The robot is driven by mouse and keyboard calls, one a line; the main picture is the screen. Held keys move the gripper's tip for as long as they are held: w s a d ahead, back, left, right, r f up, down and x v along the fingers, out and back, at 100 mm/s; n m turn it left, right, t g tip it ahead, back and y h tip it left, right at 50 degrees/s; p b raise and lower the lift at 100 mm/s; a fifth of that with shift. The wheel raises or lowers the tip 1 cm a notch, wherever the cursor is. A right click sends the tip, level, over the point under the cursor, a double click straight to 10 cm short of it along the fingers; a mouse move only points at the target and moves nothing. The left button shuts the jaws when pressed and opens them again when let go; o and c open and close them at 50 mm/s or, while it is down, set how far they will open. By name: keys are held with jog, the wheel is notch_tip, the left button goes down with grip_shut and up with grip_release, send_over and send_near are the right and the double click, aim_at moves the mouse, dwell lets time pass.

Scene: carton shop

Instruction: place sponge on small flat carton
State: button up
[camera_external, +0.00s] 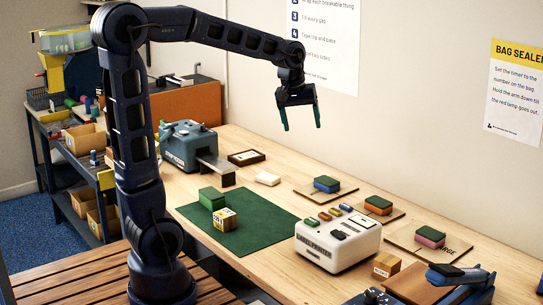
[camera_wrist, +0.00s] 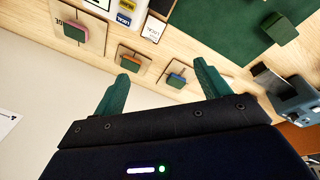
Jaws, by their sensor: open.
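Three flat cartons lie along the wall side of the bench, each with a two-colour, green-topped block that looks like a sponge. One carton (camera_external: 305,191) has a green-and-blue block (camera_external: 326,184), one (camera_external: 397,213) a green-and-orange block (camera_external: 378,205), and one (camera_external: 405,240), its print seeming to end in "RGE", a green-and-pink block (camera_external: 430,236). I cannot read which carton is small. My gripper (camera_external: 301,117) is open and empty, high above the bench.
A white label printer (camera_external: 338,246) with small coloured pieces on top stands in front of the cartons. A blue-grey machine (camera_external: 189,146) stands at the back. The air around my gripper is clear.

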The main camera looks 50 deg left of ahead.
jog(key=s+f+m+t, duration=0.1)
jog(key=s+m, duration=0.3)
jog(key=s, duration=0.8)
jog(key=s+a+f+m+t, duration=0.1)
jog(key=s+f+m, duration=0.1)
jog(key=s, duration=1.1)
jog(key=shift+a+f+m+y, duration=0.3)
jog(key=shift+f+m, duration=0.05)
jog(key=shift+m, duration=0.55)
